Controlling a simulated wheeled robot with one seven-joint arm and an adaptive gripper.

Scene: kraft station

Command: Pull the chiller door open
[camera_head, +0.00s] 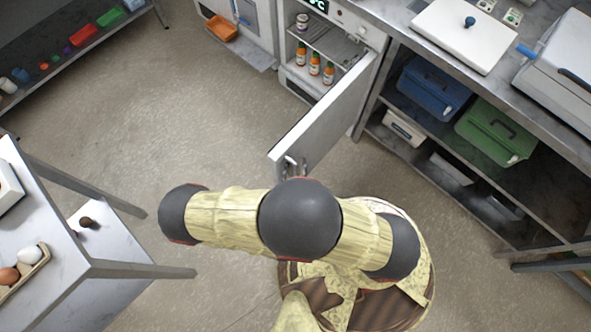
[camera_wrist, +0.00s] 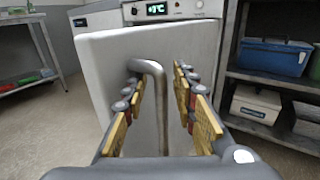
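The chiller door (camera_head: 325,115) stands wide open in the head view, swung out from the chiller (camera_head: 335,25) into the aisle. Its metal bar handle (camera_head: 291,163) is near the free edge. In the wrist view the pale door (camera_wrist: 105,60) fills the middle and the handle (camera_wrist: 161,110) runs down between my fingers. My gripper (camera_wrist: 158,80) is open, with its yellow-padded fingers on either side of the handle and gaps visible beside it. In the head view my arm hides the gripper.
Orange-capped bottles (camera_head: 314,64) stand inside the chiller. Right of the door is a shelf with a blue bin (camera_head: 433,88) and a green bin (camera_head: 497,132). A table with eggs (camera_head: 30,254) stands at left. The floor (camera_head: 150,130) left of the door is clear.

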